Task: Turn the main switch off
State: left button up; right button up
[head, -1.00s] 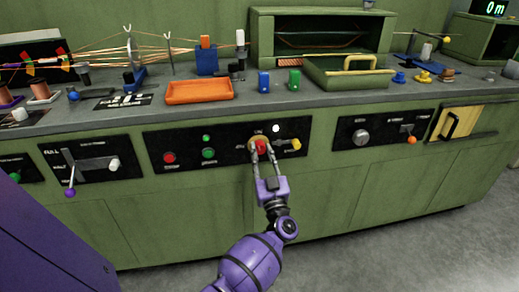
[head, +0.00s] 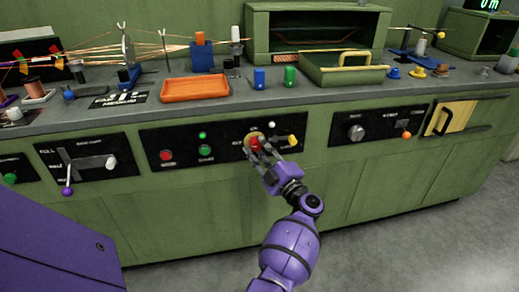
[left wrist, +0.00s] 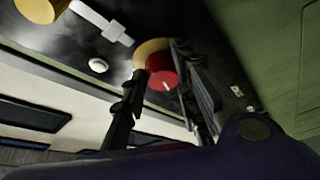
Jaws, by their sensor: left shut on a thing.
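The main switch (head: 255,143) is a red knob on a round yellow plate, set in the black front panel of the green bench. My left gripper (head: 258,147) is shut on it, one finger on each side, with its body slanting down to the right. In the left wrist view the red knob (left wrist: 161,72) shows between the two fingers, with a white mark on its face and the yellow plate behind it. The lettering around the switch is too small to read surely. My right gripper is not in view.
On the same panel are a red button (head: 166,155), a green button (head: 205,151), a lit green lamp (head: 202,135) and a yellow lever (head: 292,141) close to the right of the switch. An orange tray (head: 195,88) stands on the bench top. The floor in front is clear.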

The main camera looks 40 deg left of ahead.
pick_arm(q)
jog(key=shift+w+d+r+n+g+h+p, duration=0.15)
jog(key=shift+r+n, duration=0.1)
jog(key=shift+n, duration=0.45)
jog(key=shift+w+a+r+n+g+h+p, duration=0.1)
jog(key=shift+r+n+g+p, duration=0.15)
jog(key=shift+n, duration=0.45)
jog(key=shift+w+d+r+n+g+h+p, duration=0.15)
jog(key=shift+r+n, duration=0.1)
jog(key=shift+n, duration=0.45)
jog(key=shift+s+a, duration=0.15)
jog(key=o, duration=1)
jog(key=shift+s+f, duration=0.15)
jog(key=shift+f, duration=0.15)
jog(key=shift+s+d+f, duration=0.1)
jog(key=shift+s+d, duration=0.05)
jog(key=shift+d, duration=0.25)
jog(key=r+v, duration=0.1)
jog(key=v, duration=1)
jog(key=shift+f, duration=0.3)
jog(key=shift+d, duration=0.1)
